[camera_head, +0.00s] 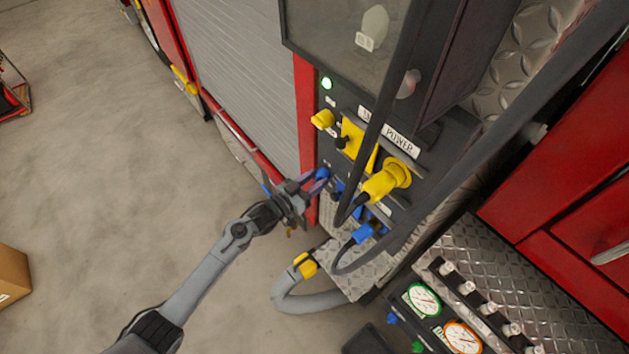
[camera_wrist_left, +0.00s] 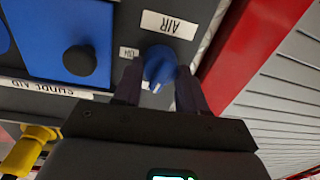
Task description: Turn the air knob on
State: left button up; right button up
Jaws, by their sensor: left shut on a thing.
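The air knob (camera_wrist_left: 159,66) is a round blue knob with a white pointer line, below an upside-down AIR label (camera_wrist_left: 169,22) in the left wrist view. My left gripper (camera_wrist_left: 158,88) has its two dark fingers on either side of the knob and is shut on it. In the head view the left gripper (camera_head: 312,182) reaches the lower left of the dark panel, at the blue knob (camera_head: 322,173). A small label, perhaps ON, sits beside the knob. My right gripper is not in view.
A blue plate with a black button (camera_wrist_left: 80,60) is beside the knob. Yellow power plug (camera_head: 385,181), blue connector (camera_head: 364,233) and hanging cables crowd the panel. Gauges (camera_head: 424,299) sit at lower right. Open concrete floor (camera_head: 120,150) lies to the left.

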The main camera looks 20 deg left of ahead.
pick_arm(q)
jog(key=m+b, duration=0.1)
jog(key=m, duration=0.3)
jog(key=shift+f+m+b, duration=0.2)
jog(key=shift+m+b, duration=0.15)
jog(key=shift+m, duration=0.05)
jog(key=m+b, duration=0.1)
jog(key=m, duration=0.2)
jog(key=shift+m+h, duration=0.3)
jog(key=shift+m, duration=0.1)
jog(key=m+b, duration=0.2)
jog(key=m, duration=0.2)
jog(key=shift+m, duration=0.3)
jog(key=shift+m+b, duration=0.75)
jog(key=shift+m, duration=0.85)
jog(key=o, duration=1.1)
jog(key=shift+c, duration=0.2)
jog(key=shift+s, duration=0.1)
